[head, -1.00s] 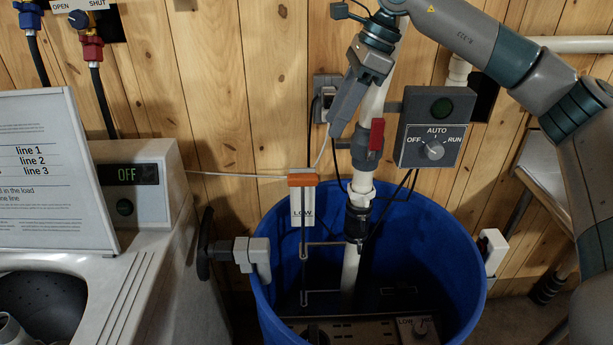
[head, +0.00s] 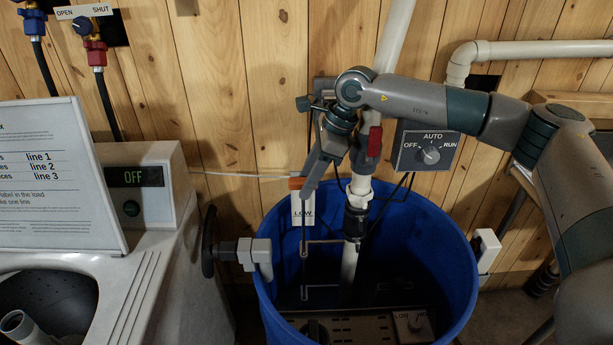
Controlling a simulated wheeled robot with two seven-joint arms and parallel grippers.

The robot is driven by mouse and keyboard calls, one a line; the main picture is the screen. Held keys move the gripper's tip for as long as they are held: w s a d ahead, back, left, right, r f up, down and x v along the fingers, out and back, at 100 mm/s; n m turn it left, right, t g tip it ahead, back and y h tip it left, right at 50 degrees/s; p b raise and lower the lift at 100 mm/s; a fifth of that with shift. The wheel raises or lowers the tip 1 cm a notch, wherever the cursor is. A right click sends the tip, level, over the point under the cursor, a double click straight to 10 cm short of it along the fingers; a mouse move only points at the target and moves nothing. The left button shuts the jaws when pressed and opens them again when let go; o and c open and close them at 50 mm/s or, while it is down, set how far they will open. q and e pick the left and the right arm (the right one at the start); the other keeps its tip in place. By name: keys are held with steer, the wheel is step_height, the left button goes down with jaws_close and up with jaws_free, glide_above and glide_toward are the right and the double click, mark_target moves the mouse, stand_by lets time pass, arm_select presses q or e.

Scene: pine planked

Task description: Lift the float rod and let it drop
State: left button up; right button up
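The float rod (head: 304,235) is a thin dark upright rod inside the blue tub (head: 462,250). It runs down past a white plate marked LOW (head: 297,212) and through wire guides. An orange block (head: 295,183) is at its top, in line with the plate's upper edge. My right gripper (head: 308,191) points down, with its tips at or just in front of the orange block's right part, which they hide. The fingers overlap in this view, so I cannot tell whether they are open or touching. My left gripper is out of view.
A white standpipe with a red-handled valve (head: 375,141) stands right behind my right gripper. A control box (head: 424,152) with an OFF/AUTO/RUN knob is to its right. A black handwheel (head: 208,242) is left of the tub. A washer panel (head: 140,177) reads OFF.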

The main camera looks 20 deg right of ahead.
steer(key=shift+s+a+f, duration=0.1)
steer(key=shift+s+f, duration=0.1)
steer(key=shift+f, duration=0.2)
